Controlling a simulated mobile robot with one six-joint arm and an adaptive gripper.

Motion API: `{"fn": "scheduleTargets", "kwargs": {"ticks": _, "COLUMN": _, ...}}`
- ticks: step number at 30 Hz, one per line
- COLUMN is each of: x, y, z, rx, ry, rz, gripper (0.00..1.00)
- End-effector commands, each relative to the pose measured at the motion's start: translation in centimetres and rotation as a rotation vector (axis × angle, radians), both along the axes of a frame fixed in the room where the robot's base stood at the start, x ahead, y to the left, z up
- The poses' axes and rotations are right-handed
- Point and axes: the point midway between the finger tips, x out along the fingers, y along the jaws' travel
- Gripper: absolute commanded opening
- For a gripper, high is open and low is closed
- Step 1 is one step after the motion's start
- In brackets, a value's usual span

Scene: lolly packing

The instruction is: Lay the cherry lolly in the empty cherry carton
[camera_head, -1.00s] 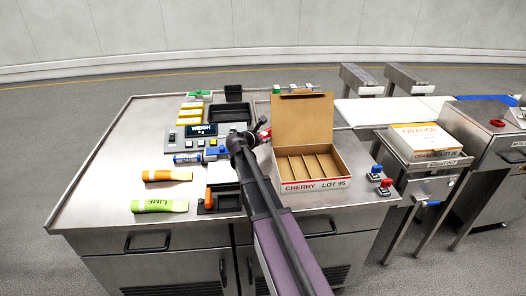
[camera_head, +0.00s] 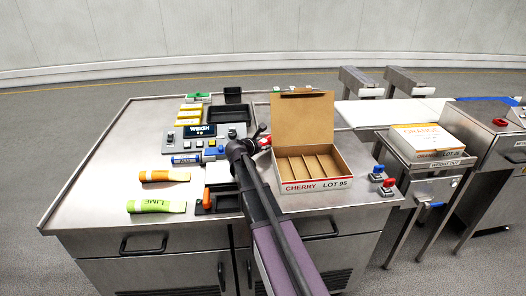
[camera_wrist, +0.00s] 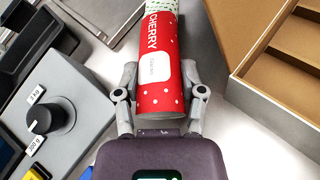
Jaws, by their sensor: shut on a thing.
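The cherry lolly (camera_wrist: 158,60) is in a red wrapper with white dots and a white label. In the wrist view my gripper (camera_wrist: 160,95) is shut on it, one finger on each side. In the head view only a bit of red (camera_head: 265,142) shows past my gripper (camera_head: 258,136). The cherry carton (camera_head: 315,186), marked CHERRY LOT 95, stands open just right of my gripper with its lid up. Its several long compartments look empty. The carton's wall also shows at the right in the wrist view (camera_wrist: 262,92), close beside the lolly.
A weighing console (camera_head: 200,132) stands left of my gripper. An orange lolly (camera_head: 165,176) and a lime lolly (camera_head: 157,206) lie at the left. An orange carton (camera_head: 426,138) stands on the machine farther right.

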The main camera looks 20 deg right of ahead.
Motion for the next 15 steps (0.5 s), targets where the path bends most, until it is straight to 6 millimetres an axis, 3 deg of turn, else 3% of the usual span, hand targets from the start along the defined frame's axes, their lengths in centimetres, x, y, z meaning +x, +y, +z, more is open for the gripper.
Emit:
{"fn": "scheduleTargets", "kwargs": {"ticks": 6, "x": 0.0, "y": 0.0, "z": -1.9, "rx": 0.000, "ry": 0.000, "rz": 0.001, "gripper": 0.00}}
{"fn": "scheduleTargets", "kwargs": {"ticks": 15, "x": 0.0, "y": 0.1, "z": -2.1, "rx": -0.001, "ry": 0.000, "rz": 0.001, "gripper": 0.00}}
